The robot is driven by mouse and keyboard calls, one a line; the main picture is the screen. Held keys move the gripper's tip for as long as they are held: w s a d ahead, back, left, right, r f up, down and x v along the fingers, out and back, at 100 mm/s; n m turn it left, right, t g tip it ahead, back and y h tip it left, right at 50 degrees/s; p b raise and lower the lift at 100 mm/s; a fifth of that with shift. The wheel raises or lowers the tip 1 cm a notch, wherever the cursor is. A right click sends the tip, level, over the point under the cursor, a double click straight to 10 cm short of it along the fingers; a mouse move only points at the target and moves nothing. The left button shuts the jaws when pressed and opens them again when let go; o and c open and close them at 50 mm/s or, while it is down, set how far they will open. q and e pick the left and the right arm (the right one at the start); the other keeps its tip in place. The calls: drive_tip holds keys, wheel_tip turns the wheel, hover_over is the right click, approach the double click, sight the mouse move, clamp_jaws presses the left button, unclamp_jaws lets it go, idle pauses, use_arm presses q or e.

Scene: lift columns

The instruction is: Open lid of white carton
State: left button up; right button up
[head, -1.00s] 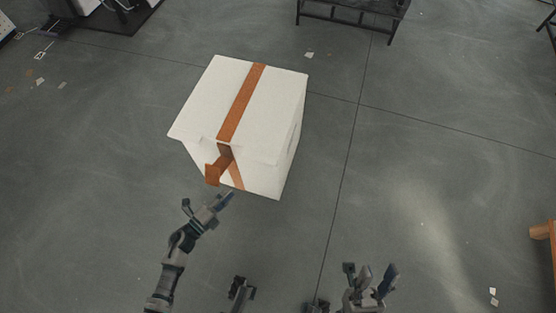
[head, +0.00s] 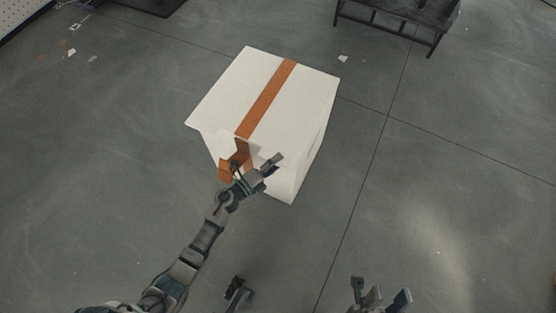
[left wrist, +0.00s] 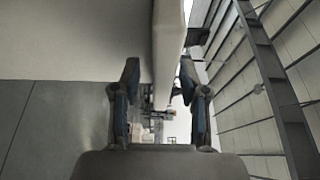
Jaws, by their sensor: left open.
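The white carton (head: 270,105) stands on the floor in the middle of the head view. Its lid is down, and an orange-brown tape strip (head: 266,98) runs across the top, with a loose orange flap (head: 227,171) at the front. My left gripper (head: 257,163) is at the carton's front edge, beside the flap, and hides part of the front face. In the left wrist view its two fingers (left wrist: 159,78) are apart, with a pale edge of the carton (left wrist: 167,45) between or just beyond them. Contact cannot be told. My right gripper (head: 380,291) is at the bottom, apart from the carton, its fingers spread and empty.
A dark metal bench (head: 396,22) stands at the back right. A dark base shows at the top left. The grey floor around the carton is clear except for small paper scraps (head: 343,58).

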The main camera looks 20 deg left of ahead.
use_arm(q)
drive_tip(key=shift+w, duration=0.15)
drive_tip(key=shift+d, duration=0.1)
clamp_jaws()
drive_tip(key=shift+r, duration=0.1)
